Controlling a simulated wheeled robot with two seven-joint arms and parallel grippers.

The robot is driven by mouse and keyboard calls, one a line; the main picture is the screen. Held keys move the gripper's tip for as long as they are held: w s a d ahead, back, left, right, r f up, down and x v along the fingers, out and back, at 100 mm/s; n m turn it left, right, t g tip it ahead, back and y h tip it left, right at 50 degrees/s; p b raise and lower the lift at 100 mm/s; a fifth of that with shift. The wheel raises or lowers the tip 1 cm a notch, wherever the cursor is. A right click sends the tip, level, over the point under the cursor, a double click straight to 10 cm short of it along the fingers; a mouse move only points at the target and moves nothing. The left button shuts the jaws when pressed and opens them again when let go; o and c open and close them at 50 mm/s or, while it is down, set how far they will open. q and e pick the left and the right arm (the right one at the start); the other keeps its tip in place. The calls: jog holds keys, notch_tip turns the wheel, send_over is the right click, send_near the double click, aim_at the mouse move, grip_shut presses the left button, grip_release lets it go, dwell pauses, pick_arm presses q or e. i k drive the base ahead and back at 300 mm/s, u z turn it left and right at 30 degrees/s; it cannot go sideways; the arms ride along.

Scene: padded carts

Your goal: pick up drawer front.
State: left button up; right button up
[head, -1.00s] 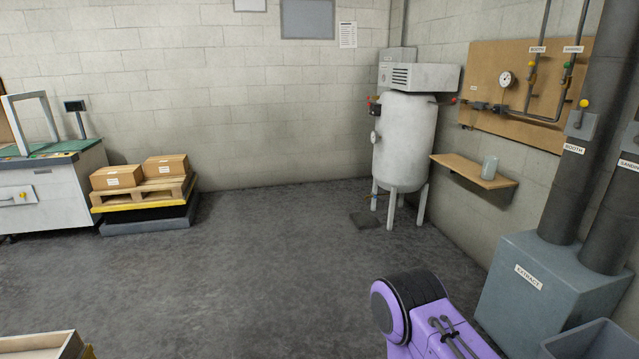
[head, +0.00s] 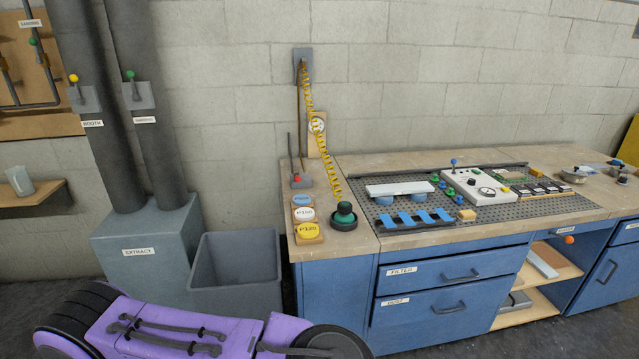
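A light board (head: 543,259) also lies on the bench's open shelf. The bench has fitted blue drawers, one labelled FILTER (head: 455,272) and a lower one (head: 450,303), both closed.
Blue strips (head: 417,218), a control box (head: 475,186) and sanding discs (head: 308,231) crowd the bench. A coiled yellow hose (head: 318,125) hangs to a round green-topped tool (head: 344,217). A grey bin (head: 236,272) and extract unit (head: 150,245) stand left of the bench.

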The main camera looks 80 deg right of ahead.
aim_at(390, 190)
jog(key=z, duration=4.05)
jog(key=k, duration=0.25)
jog(key=u, duration=0.35)
jog(key=i, duration=0.7)
